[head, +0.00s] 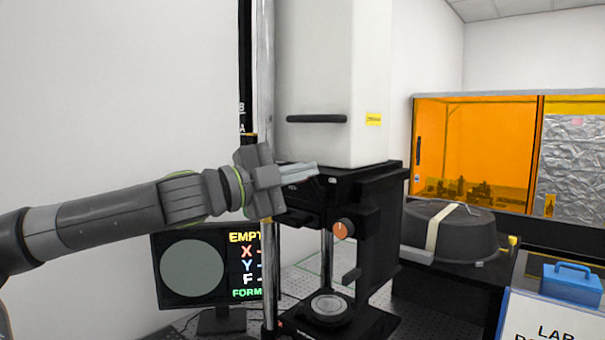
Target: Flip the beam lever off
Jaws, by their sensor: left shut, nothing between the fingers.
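The flatness interferometer has a tall white housing (315,55) on a black stand (365,225). A black horizontal bar (316,118) sits on the front of the housing. I cannot tell whether it is the beam lever or a handle. An orange-faced knob (343,229) is on the stand below. My left gripper (314,171) reaches in from the left, shut and empty, its fingers pointing right. In the picture its fingers lie below the black bar and above the knob, over the top of the stand. Whether they touch the stand is unclear. The gripper and wrist hide part of the stand's left side.
A monitor (192,268) stands behind and below my left arm. A metal post rises just behind my left gripper. A round stage (328,307) sits on the stand's base. To the right are a dark lidded tub (450,230), an orange enclosure (475,150) and a blue box (571,279).

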